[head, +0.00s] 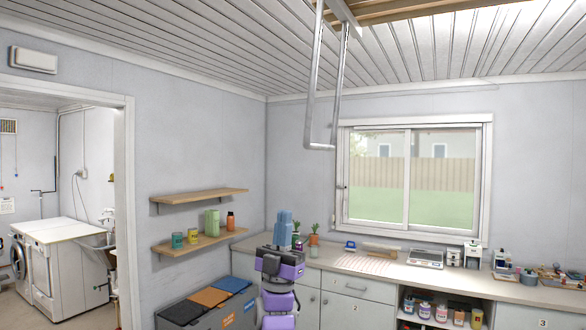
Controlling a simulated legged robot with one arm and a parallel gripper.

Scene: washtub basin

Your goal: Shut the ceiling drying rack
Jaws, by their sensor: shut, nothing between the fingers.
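The ceiling drying rack (312,85) hangs from the ceiling at the top centre. I see a light metal U-shaped frame with two long side bars and a short bottom bar (319,146), hanging down in front of the corner and the window's left side. Its upper end meets a metal rail and wooden slats (400,12) at the ceiling, partly cut off by the top edge. My purple arm rises at the lower centre. My gripper (284,214), blue-grey, points up and is shut and empty. In the picture it is below and left of the bottom bar, apart from it.
A counter (450,279) with a scale, plants and bottles runs under the window (410,180). Two wooden shelves (199,195) are on the left wall. Bins with coloured lids (208,298) stand left of my arm. A doorway at far left shows washing machines (70,260).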

